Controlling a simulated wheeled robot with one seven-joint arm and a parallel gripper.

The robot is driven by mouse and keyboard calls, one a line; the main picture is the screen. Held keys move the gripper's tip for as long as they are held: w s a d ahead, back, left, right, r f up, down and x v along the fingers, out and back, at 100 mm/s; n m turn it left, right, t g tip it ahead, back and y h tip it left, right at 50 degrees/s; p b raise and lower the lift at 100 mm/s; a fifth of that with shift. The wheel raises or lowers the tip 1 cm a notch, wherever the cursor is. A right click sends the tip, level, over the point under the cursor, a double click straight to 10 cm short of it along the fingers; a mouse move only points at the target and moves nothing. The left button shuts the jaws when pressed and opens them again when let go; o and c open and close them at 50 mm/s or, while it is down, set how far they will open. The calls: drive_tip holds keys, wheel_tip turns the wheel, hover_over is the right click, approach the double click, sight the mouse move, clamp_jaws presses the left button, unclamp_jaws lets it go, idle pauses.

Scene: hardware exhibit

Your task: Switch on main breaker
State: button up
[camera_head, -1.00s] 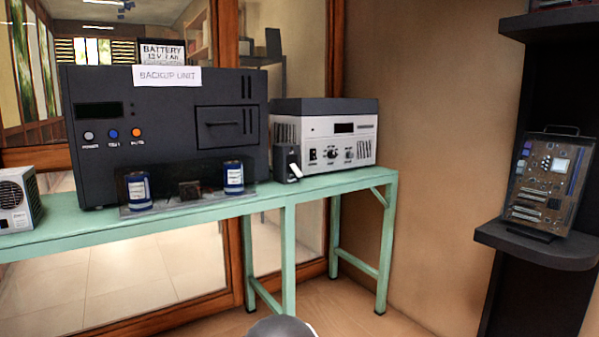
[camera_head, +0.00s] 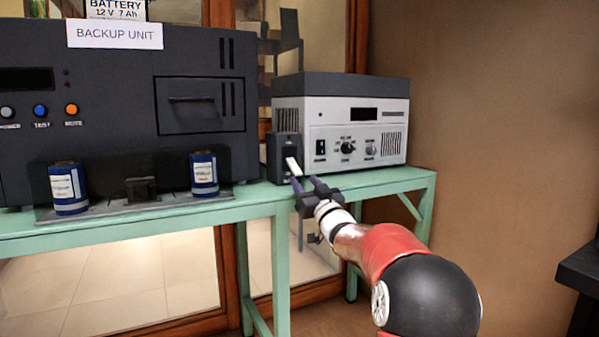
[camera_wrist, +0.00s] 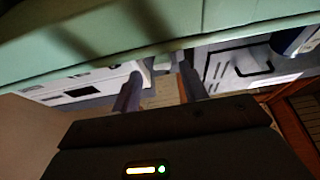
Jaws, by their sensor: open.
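The breaker (camera_head: 284,158) is a small dark upright box on the green table, between the backup unit and the grey-white power supply. Its white lever (camera_head: 293,167) sticks out of the front and slants downward. My gripper (camera_head: 307,184) is open at the table's front edge, just in front of and below the lever. Its two purple-grey fingers point toward the breaker. Whether a finger touches the lever, I cannot tell. In the wrist view, which looks upside down, the open gripper (camera_wrist: 158,85) has the breaker region, dim and partly hidden, beyond its fingertips.
The backup unit (camera_head: 115,110) stands left, with two blue cylinders (camera_head: 68,188) (camera_head: 204,174) on a tray before it. The power supply (camera_head: 342,125) stands close on the breaker's right. The green table edge (camera_head: 150,226) lies under my fingers. A dark shelf (camera_head: 580,275) is at right.

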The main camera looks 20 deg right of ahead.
sight(299, 175)
drive_tip(key=p+x, duration=0.1)
drive_tip(key=x, duration=0.6)
drive_tip(key=shift+a, duration=0.15)
drive_tip(key=shift+s, duration=0.1)
clamp_jaws()
